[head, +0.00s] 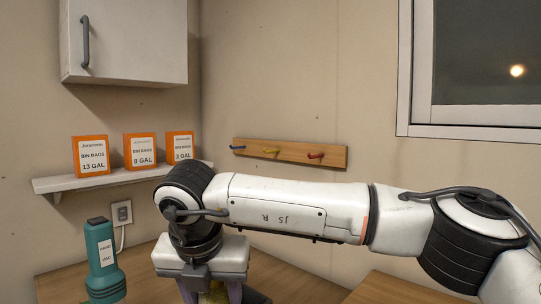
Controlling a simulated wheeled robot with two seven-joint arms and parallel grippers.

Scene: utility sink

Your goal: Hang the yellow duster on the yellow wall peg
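The yellow wall peg (271,151) is the middle one on a wooden peg board on the back wall. My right arm reaches in from the right across the view, and its gripper (212,294) points down at the bottom edge, below and left of the board. Two purplish finger parts show apart, but the fingertips are cut off by the frame. A small yellowish patch (216,293) shows between them; it may be part of the yellow duster, but I cannot tell whether it is held. My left gripper is out of view.
The board (332,156) also has a blue peg (237,148) and a red peg (316,155). Several orange bin bag boxes (140,149) stand on a white shelf (62,184). A teal hand vac (101,262) stands by an outlet (122,213). A white cabinet (135,40) hangs above.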

